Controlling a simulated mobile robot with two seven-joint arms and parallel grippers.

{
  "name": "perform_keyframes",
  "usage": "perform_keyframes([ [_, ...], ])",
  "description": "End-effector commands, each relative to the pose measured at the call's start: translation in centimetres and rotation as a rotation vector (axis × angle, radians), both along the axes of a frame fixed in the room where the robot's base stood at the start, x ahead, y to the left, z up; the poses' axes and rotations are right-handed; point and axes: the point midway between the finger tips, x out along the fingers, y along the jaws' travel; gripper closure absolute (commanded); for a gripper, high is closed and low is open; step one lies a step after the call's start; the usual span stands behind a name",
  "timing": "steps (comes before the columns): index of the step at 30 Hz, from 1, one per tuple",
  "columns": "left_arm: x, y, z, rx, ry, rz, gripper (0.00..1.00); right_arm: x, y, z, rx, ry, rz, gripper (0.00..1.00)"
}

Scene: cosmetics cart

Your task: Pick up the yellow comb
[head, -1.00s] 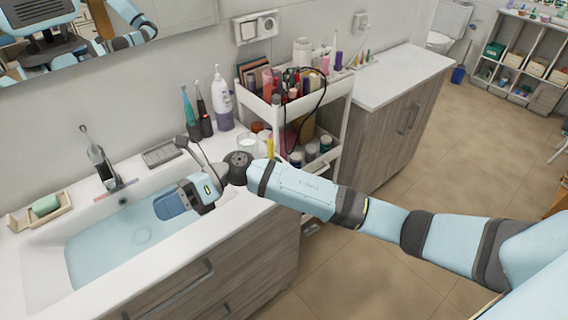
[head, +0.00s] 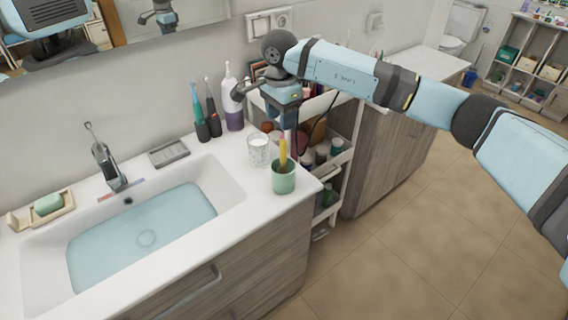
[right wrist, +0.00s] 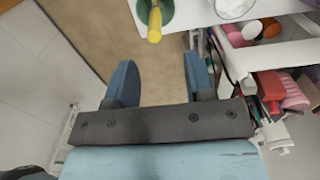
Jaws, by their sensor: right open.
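The yellow comb (head: 283,152) stands upright in a green cup (head: 284,180) at the right front corner of the sink counter. In the right wrist view the comb (right wrist: 154,24) shows end-on at the top, just beyond the fingers, with part of the green cup (right wrist: 167,13) around it. My right gripper (head: 289,115) is above and behind the cup in the head view. It is open and empty, with two blue fingers (right wrist: 160,72) apart in the wrist view. The comb's lower part is hidden in the cup. My left gripper is not in view.
A clear glass (head: 259,149) stands beside the cup. Toothbrushes (head: 200,115) and a white and purple bottle (head: 233,105) stand by the wall. A white cart (head: 344,160) with cosmetics is close to the right. The sink (head: 140,235) holds water.

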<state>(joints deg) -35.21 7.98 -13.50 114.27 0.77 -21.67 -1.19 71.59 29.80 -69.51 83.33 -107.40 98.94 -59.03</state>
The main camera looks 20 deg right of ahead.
Motion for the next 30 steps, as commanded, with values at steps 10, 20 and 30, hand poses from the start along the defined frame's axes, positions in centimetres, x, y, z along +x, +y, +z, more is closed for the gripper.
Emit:
perform_keyframes([
  [10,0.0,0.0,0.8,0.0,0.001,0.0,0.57,-0.1,0.1,-4.2,0.003,0.0,0.001,0.51],
  [20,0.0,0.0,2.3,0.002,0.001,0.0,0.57,-0.8,-0.2,-8.4,0.004,0.001,-0.001,0.51],
  [30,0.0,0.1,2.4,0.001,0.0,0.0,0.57,-0.8,-0.2,-9.4,0.003,-0.001,0.0,0.51],
])
